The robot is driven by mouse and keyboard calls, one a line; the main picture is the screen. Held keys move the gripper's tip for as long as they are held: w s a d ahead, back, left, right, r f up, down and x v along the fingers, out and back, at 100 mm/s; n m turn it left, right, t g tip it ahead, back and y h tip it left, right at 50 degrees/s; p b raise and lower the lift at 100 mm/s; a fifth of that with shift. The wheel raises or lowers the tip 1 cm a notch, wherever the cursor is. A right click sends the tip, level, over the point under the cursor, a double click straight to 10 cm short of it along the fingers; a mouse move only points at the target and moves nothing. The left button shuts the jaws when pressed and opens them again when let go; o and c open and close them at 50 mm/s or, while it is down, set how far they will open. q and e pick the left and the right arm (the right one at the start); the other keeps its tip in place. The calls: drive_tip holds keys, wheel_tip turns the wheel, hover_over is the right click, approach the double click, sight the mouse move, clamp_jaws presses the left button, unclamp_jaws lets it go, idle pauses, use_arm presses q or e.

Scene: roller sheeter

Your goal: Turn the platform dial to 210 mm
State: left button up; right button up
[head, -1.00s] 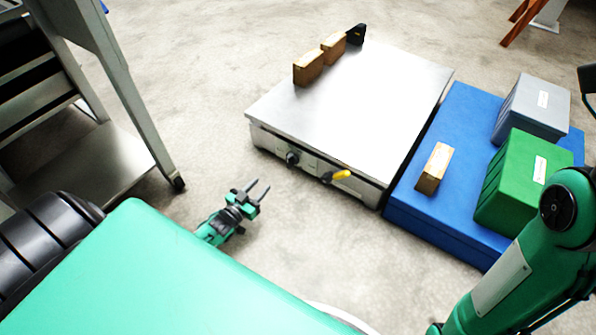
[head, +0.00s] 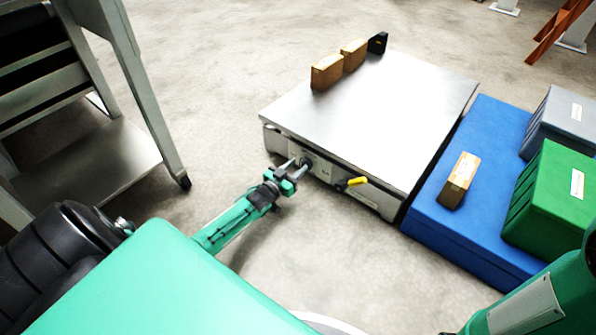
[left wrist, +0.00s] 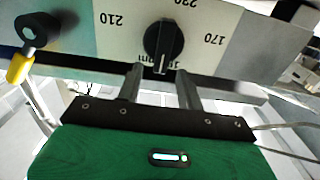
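The platform dial (left wrist: 163,40) is a round black knob on the pale front panel of the sheeter. In the left wrist view the printed numbers are upside down: 210 is left of the dial and 170 right. In the head view the dial (head: 306,163) is at the panel's left part. My left gripper (left wrist: 160,72) is open, its fingertips just short of the dial, one towards each side; it also shows in the head view (head: 297,168). My right gripper is out of view.
A yellow-handled lever (head: 352,183) sits right of the dial. A blue base (head: 480,160) with a green box (head: 553,200) stands right. A metal rack (head: 130,90) stands left.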

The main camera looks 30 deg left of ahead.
use_arm(q)
drive_tip(key=shift+w, duration=0.7)
drive_tip(key=shift+c, duration=0.5)
clamp_jaws()
